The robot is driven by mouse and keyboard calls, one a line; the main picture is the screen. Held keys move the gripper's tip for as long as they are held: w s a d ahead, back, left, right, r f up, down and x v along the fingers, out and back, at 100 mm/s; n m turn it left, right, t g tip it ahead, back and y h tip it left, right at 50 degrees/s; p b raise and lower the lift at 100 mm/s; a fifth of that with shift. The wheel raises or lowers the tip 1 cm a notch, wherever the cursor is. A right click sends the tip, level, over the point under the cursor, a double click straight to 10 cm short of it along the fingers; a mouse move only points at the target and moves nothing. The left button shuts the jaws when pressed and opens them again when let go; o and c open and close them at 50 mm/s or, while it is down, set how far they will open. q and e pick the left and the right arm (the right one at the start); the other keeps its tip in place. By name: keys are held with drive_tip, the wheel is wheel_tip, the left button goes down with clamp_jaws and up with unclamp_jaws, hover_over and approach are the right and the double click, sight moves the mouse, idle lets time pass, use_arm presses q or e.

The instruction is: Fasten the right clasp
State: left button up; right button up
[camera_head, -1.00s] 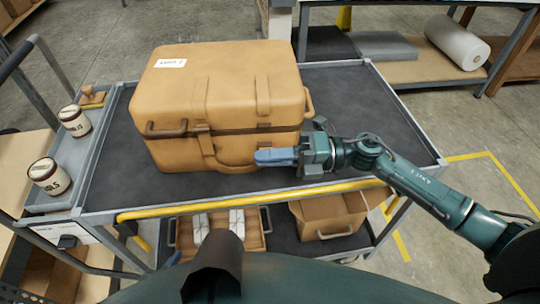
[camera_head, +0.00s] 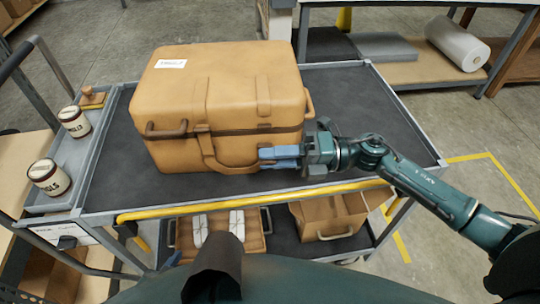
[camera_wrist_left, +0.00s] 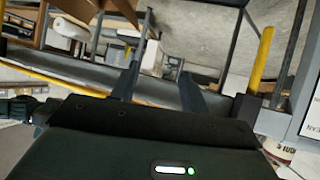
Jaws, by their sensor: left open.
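The tan case (camera_head: 220,85) stands shut on the cart's dark top, its front towards me. The right clasp (camera_head: 264,112) is a tan strap fitting on the right of its front; its lower part is partly hidden by my gripper, so I cannot tell whether it is fastened. The left strap (camera_head: 204,145) hangs on the front's left part. My right gripper (camera_head: 266,153) is at the case's lower right front, its blue fingers just below the clasp; contact and opening are unclear. My left gripper (camera_wrist_left: 158,85) shows in the left wrist view, its fingers apart and empty.
The cart (camera_head: 400,125) has free top to the right of the case. A yellow rail (camera_head: 170,212) runs along its front edge. Two labelled tins (camera_head: 50,177) stand in the left side tray. Boxes (camera_head: 330,215) sit on the lower shelf.

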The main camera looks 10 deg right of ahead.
use_arm(q)
drive_tip(key=f+b, duration=0.1)
drive_tip(key=b, duration=0.2)
drive_tip(key=shift+w+d+f+n, duration=0.15)
drive_tip(key=shift+d+f+n, duration=0.05)
drive_tip(key=shift+n, duration=0.1)
use_arm(e)
drive_tip(key=s+d, duration=0.1)
drive_tip(key=d, duration=1.1)
drive_tip(key=shift+d, duration=0.2)
